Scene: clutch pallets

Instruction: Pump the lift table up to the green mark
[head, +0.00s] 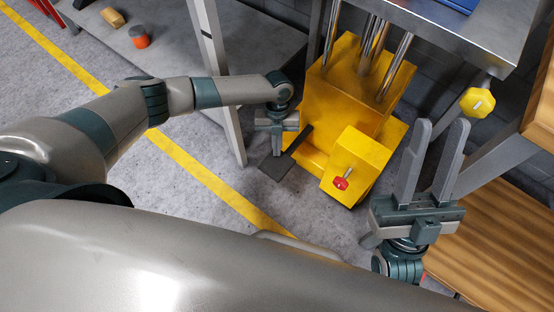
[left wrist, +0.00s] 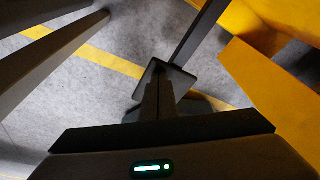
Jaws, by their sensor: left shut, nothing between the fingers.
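The lift table has a yellow base (head: 345,105), chrome columns (head: 370,50) and a steel top (head: 455,32). A dark foot pedal (head: 276,167) sticks out from the base on a flat bar (head: 299,138). My left gripper (head: 277,153) points down over the pedal, shut and empty. In the left wrist view its shut fingers (left wrist: 158,90) overlap the pedal plate (left wrist: 177,78); I cannot tell whether they touch it. A red knob (head: 341,183) sits on the yellow front box. My right gripper (head: 441,124) is open and empty, pointing up. I see no green mark.
A grey bench (head: 255,45) with a leg (head: 222,100) stands just left of the lift table. A yellow knob (head: 477,102) and a wooden shelf (head: 500,235) are at the right. A yellow floor line (head: 200,170) crosses the clear floor at left.

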